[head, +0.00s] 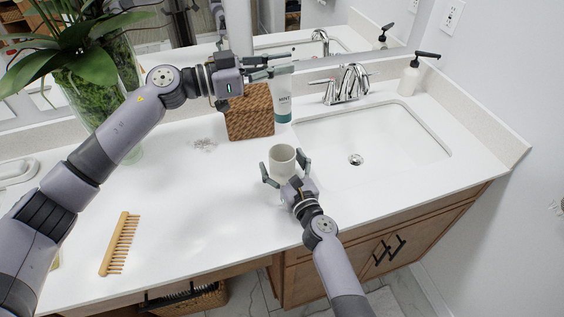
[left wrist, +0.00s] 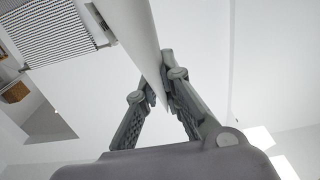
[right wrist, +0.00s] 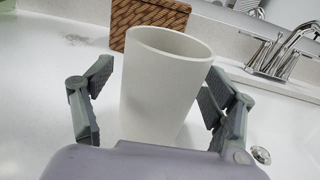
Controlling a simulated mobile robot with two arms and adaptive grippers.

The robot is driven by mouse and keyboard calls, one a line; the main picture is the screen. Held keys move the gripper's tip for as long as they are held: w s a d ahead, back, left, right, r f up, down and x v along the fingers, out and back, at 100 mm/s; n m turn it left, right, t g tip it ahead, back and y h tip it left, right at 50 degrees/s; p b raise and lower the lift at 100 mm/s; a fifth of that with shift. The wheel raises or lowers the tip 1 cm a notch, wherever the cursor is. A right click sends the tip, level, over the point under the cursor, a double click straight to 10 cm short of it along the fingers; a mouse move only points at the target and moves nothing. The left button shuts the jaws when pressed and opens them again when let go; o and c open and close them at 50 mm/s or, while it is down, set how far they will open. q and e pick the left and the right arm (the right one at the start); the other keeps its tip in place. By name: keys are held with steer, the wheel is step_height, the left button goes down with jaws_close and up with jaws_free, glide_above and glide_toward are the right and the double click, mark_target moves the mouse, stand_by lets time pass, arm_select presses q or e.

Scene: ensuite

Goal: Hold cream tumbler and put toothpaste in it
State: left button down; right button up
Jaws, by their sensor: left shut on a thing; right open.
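The cream tumbler (head: 282,160) stands upright on the white counter, left of the sink. My right gripper (head: 284,172) is open with its fingers on either side of the tumbler; in the right wrist view the tumbler (right wrist: 162,85) sits between the spread fingers, with gaps visible beside it. The toothpaste (head: 282,101) is a white tube with a teal lower end, held upright at its top by my left gripper (head: 284,70), behind the tumbler. In the left wrist view the white tube (left wrist: 137,30) is pinched between the fingers.
A brown woven box (head: 249,112) stands just left of the toothpaste. The sink (head: 385,135) and chrome faucet (head: 347,84) are right, with a soap dispenser (head: 410,78) beyond. A wooden comb (head: 120,243) lies front left; a plant (head: 85,70) stands back left.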

mark_target(280, 118)
steer(key=shift+w, duration=0.2)
steer(key=c, duration=1.4)
arm_select(q)
steer(key=shift+f, duration=6.5)
steer(key=c, duration=1.7)
jaws_free()
steer(key=v, duration=1.2)
